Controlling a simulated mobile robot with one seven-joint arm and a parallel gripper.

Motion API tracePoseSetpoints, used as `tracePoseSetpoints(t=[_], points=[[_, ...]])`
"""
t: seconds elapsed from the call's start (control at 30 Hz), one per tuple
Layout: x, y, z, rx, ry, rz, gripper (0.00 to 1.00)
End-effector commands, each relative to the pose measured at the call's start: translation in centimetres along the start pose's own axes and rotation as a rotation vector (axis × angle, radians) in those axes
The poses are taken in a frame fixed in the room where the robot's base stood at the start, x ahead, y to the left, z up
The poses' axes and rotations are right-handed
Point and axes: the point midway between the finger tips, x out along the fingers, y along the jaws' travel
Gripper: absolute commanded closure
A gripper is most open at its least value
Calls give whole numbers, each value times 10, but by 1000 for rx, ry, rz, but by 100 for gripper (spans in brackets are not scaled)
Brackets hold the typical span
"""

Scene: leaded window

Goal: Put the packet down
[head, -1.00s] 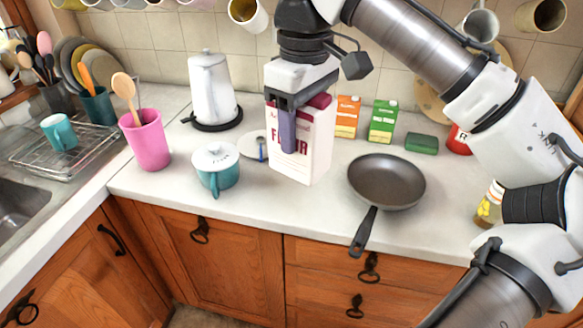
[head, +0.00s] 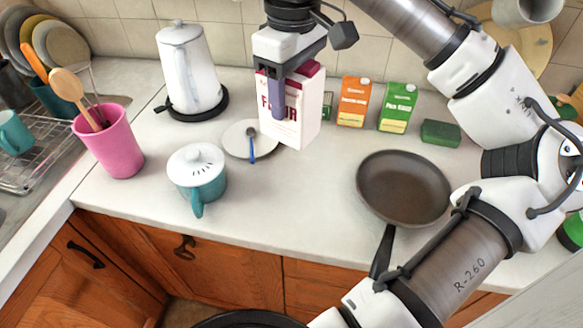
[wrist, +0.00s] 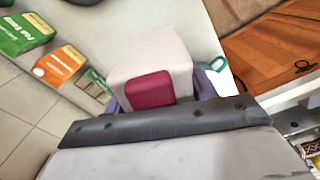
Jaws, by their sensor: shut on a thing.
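The packet is a white flour box with red lettering and a dark red top (head: 300,115). My gripper (head: 278,98) is shut on it near its top, with a purple finger against the lettered face. The packet is upright or nearly so over the back of the counter (head: 300,205), right of the white plate. I cannot tell whether its base touches the counter. In the wrist view the packet (wrist: 155,60) sticks out beyond my gripper, its red cap facing the camera; the fingers are mostly hidden there.
A plate (head: 236,137) with a blue-handled spoon and a teal lidded pot (head: 198,178) are left of the packet. A white kettle (head: 188,75) stands behind. An orange carton (head: 353,102), green carton (head: 397,108) and frying pan (head: 403,187) are to the right. The front middle counter is clear.

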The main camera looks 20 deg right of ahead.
Motion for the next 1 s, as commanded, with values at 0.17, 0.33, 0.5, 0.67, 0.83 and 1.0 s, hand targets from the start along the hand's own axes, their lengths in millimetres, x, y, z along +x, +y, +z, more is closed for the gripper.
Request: tracePoseSetpoints(t=[0.17, 0.33, 0.5, 0.67, 0.83, 1.0], points=[[45, 0, 1, 1, -2, -2, 83], [87, 0, 1, 0, -2, -1, 83], [118, 0, 0, 1, -1, -1, 83], [130, 0, 0, 0, 0, 0, 83], [151, 0, 0, 2, -1, -1, 83], [166, 0, 0, 1, 0, 0, 83]])
